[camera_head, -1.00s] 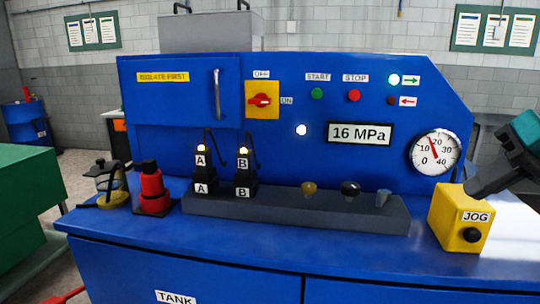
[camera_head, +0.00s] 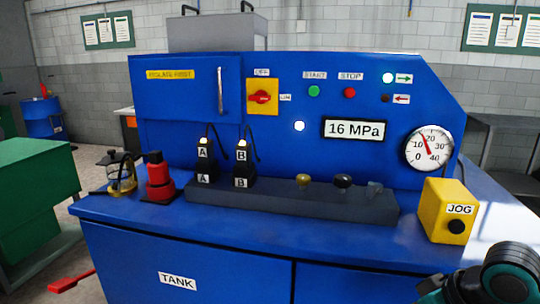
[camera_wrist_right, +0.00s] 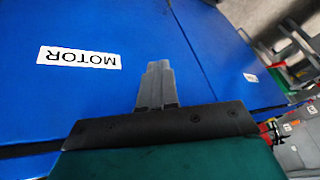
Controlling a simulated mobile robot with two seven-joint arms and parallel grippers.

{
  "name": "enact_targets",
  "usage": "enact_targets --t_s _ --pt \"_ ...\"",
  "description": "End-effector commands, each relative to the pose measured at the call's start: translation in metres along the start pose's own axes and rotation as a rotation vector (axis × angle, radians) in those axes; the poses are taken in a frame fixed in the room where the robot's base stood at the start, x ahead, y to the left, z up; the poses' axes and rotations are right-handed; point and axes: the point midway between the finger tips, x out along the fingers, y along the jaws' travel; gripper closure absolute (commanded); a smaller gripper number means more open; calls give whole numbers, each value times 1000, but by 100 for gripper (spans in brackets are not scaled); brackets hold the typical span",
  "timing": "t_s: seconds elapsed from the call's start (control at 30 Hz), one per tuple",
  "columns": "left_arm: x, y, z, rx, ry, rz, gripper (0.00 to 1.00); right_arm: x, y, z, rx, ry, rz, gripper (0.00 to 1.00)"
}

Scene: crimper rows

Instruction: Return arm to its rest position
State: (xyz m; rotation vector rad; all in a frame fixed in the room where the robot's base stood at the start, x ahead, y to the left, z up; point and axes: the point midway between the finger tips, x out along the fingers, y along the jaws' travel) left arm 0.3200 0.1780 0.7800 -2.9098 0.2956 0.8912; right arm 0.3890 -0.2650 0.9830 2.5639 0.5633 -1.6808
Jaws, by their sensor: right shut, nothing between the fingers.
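My right arm (camera_head: 500,278) shows at the bottom right of the head view, low in front of the blue bench. Its fingertips are not clear there. In the right wrist view my right gripper (camera_wrist_right: 156,75) is shut and empty, with its two grey fingers together. Behind it are blue panels (camera_wrist_right: 215,50) with a MOTOR label (camera_wrist_right: 79,57). The yellow JOG box (camera_head: 445,208) stands at the right end of the bench top, apart from the arm. My left gripper is not in view.
The blue bench (camera_head: 250,225) carries a dark bar (camera_head: 300,203) with connectors A and B, a red bottle-like part (camera_head: 159,180) and a gauge (camera_head: 429,149). A green block (camera_head: 35,190) stands at left. A red tool (camera_head: 70,281) lies on the floor. The wrist view shows clutter (camera_wrist_right: 290,60) at right.

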Motion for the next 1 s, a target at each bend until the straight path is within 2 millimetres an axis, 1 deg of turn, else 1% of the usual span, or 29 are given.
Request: enact_targets --t_s 0.03,0.1,0.2,0.3,0.5,0.7,0.73,0.8,1.0 --pt "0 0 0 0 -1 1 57 19 -15 16 -18 -6 -13 100" --pt "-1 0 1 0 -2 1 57 38 -29 35 -43 -4 -2 100" --pt "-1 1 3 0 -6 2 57 58 -48 61 -55 -2 24 100" --pt "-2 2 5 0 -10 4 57 69 -62 86 -45 -8 64 100" --pt "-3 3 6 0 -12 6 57 74 -76 129 6 -49 152 100" --pt "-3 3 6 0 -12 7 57 67 -83 166 73 -117 239 100" --pt "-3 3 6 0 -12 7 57 67 -83 171 80 -126 252 100" --pt "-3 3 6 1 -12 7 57 82 -78 161 58 -68 252 100" --pt "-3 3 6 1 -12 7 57 116 -72 147 31 76 248 100"
